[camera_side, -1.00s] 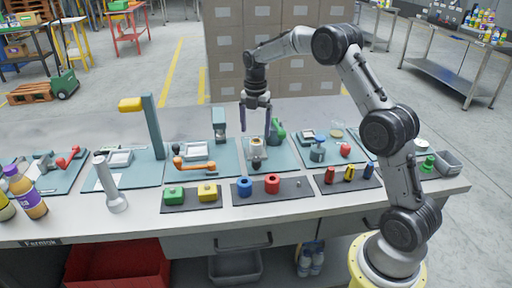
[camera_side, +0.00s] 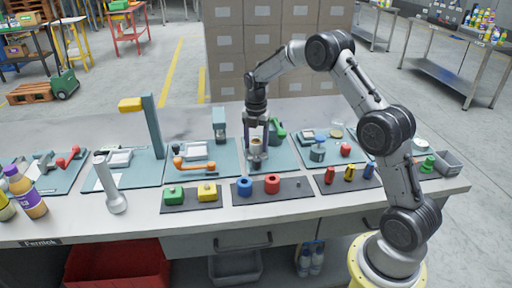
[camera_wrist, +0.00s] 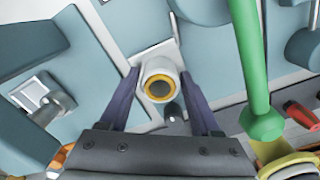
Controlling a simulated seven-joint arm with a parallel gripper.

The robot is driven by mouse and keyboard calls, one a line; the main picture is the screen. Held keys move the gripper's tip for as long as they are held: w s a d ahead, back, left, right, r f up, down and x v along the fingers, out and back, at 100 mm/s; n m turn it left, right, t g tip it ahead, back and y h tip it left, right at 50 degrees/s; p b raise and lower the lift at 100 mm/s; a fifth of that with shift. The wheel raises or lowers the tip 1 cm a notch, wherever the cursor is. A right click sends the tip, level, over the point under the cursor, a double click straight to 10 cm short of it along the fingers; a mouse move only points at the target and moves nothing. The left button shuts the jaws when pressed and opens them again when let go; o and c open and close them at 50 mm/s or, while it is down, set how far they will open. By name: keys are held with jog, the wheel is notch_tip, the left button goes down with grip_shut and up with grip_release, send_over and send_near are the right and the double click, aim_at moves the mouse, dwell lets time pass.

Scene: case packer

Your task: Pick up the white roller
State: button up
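The white roller (camera_wrist: 160,72) is a short white cylinder with a yellow ring and a dark centre, seen end-on in the wrist view. It stands upright on a light plate (camera_wrist: 146,60) on a teal mat. In the side view the roller (camera_side: 256,142) shows between the fingers of my gripper (camera_side: 257,146). My gripper (camera_wrist: 159,76) points down and is open, with one finger on each side of the roller. In the wrist view small gaps show between the roller and both fingers. The roller's lower part is partly hidden.
A green handle (camera_wrist: 252,60) stands close to the right of my gripper in the wrist view. A crank with an orange arm (camera_side: 195,166) lies to the left. Dark trays with coloured parts, such as the red ring (camera_side: 272,184), line the table front.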

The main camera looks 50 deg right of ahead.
grip_shut()
jog(key=shift+r, duration=0.15)
